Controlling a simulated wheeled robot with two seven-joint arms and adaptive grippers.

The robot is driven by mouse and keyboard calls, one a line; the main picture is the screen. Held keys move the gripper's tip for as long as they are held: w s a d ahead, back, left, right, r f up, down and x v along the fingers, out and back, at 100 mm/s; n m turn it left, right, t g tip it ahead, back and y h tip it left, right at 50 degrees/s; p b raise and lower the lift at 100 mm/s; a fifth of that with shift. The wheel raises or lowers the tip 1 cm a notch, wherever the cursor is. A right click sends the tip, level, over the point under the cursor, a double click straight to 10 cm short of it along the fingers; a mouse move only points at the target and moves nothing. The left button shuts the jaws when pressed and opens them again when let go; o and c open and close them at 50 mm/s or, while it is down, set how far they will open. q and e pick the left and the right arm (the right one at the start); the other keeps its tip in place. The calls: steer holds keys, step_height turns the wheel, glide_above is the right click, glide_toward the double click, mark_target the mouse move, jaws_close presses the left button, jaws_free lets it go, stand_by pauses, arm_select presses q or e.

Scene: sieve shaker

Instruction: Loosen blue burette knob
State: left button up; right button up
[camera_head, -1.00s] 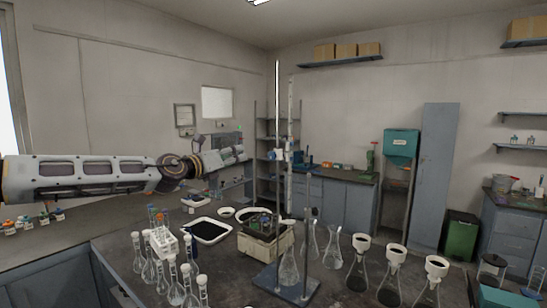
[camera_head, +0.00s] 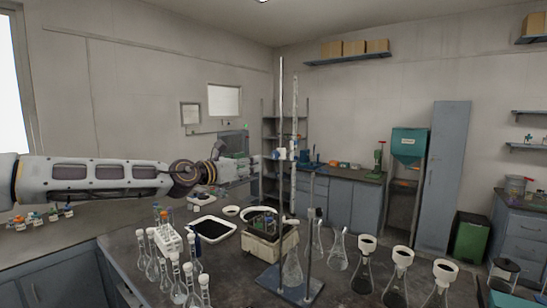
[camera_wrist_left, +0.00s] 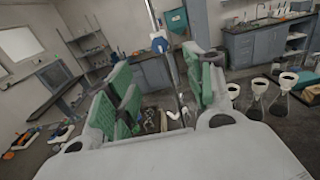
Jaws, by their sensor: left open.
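The blue burette knob (camera_head: 282,154) is on the upright stand in the middle of the head view, beside the tall thin burette (camera_head: 295,120). In the left wrist view the knob (camera_wrist_left: 160,44) appears beyond the fingers, near the top centre. My left gripper (camera_head: 250,165) reaches in from the left at about the knob's height. It is apart from the knob, with a small gap in the head view. Its green-padded fingers (camera_wrist_left: 160,82) are spread with nothing held between them. My right gripper is not in view.
The stand's base (camera_head: 290,291) rests on the dark bench, with a conical flask (camera_head: 292,272) on it. Volumetric flasks (camera_head: 178,285) stand at the front left, and funnel-topped flasks (camera_head: 396,280) at the right. A sieve shaker-like box (camera_head: 268,245) is behind the stand.

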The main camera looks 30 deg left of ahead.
arm_select(q)
steer(key=shift+s, duration=0.1)
steer(key=shift+w, duration=0.35)
steer(key=p, duration=0.2)
glide_toward(274, 155)
steer(key=shift+w, duration=0.6)
steer(key=shift+w+d+p, duration=0.15)
steer(key=shift+w+p, duration=0.2)
steer(key=shift+w, duration=1.7)
steer(key=shift+w+d+p, duration=0.15)
steer(key=shift+w+p, duration=0.2)
steer(key=shift+w, duration=1.7)
steer(key=c, duration=1)
steer(key=shift+c, duration=0.2)
